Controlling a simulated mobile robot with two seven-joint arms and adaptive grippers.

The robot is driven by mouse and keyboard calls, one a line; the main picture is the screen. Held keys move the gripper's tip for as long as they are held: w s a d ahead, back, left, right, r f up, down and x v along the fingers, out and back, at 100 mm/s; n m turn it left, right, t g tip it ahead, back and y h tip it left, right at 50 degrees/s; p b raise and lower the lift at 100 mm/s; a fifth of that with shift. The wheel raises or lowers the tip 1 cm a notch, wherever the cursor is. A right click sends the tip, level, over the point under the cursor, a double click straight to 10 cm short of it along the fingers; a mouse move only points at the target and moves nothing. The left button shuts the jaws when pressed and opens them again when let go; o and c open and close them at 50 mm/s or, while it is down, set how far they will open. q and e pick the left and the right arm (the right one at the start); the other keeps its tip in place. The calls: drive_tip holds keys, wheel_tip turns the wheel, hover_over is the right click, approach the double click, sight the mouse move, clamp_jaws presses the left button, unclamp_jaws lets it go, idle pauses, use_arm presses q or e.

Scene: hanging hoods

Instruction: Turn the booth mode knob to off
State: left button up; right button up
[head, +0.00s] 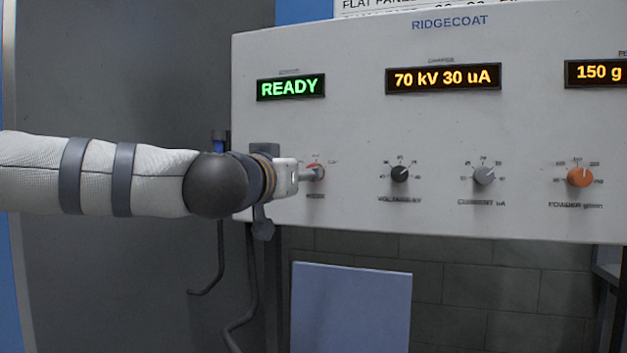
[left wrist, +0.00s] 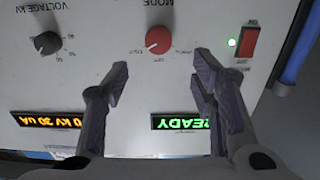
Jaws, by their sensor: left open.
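The red mode knob (left wrist: 158,40) is on the panel under the word MODE, which appears upside down in the left wrist view. Its white pointer line points toward the left of that picture; the small position labels are hard to read. In the head view the knob (head: 318,168) is partly hidden behind my left gripper (head: 310,175). The left gripper (left wrist: 160,70) is open, its two fingers apart on either side of the knob's line, with nothing between them. I cannot tell that either finger touches the knob. My right gripper is not in view.
The READY display (head: 291,87) is lit green above the knob. A black voltage knob (head: 399,174), grey current knob (head: 484,176) and orange powder knob (head: 580,177) sit to the right. A red rocker switch (left wrist: 249,42) with a green light is beside the mode knob.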

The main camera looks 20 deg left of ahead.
use_arm(q)
drive_tip(key=w, duration=0.8)
drive_tip(key=shift+w+d+f+b, duration=0.2)
drive_tip(key=shift+d+f+b, duration=0.05)
drive_tip(key=shift+f+b, duration=0.15)
drive_tip(key=shift+r, duration=0.1)
drive_tip(key=c, duration=1.1)
